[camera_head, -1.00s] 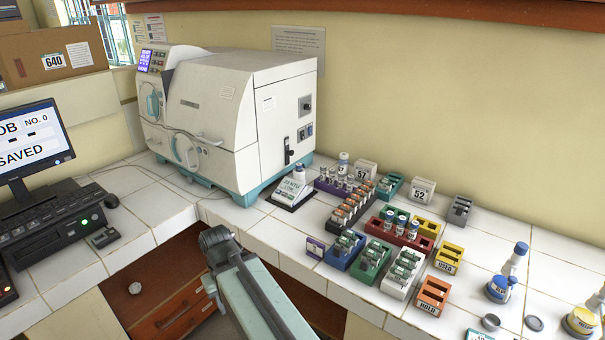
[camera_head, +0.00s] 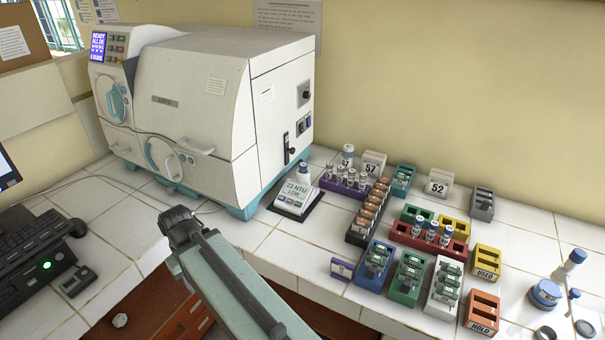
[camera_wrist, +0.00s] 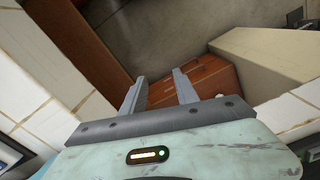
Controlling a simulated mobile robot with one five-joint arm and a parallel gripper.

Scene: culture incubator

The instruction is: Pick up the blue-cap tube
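The red rack (camera_head: 400,234) on the white tiled counter holds a few capped tubes in a row. A tube with a blue cap (camera_head: 446,236) stands upright at its right end, a similar blue-cap tube (camera_head: 432,230) stands beside it, and the cap at the left end (camera_head: 417,225) looks greenish. My gripper (camera_head: 178,222) is well to the left of the rack, near the counter's front edge, apart from every tube. In the wrist view my gripper (camera_wrist: 159,76) has two fingers apart with nothing between them. No tube shows in the wrist view.
The white incubator (camera_head: 200,95) stands at the back. A meter (camera_head: 296,198) bearing a vial sits right of it. Purple (camera_head: 342,188), blue (camera_head: 374,270), green (camera_head: 408,280) and white (camera_head: 443,290) racks crowd the right. Blue-capped bottles (camera_head: 546,293) stand far right. Brown drawers (camera_wrist: 200,75) are below.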

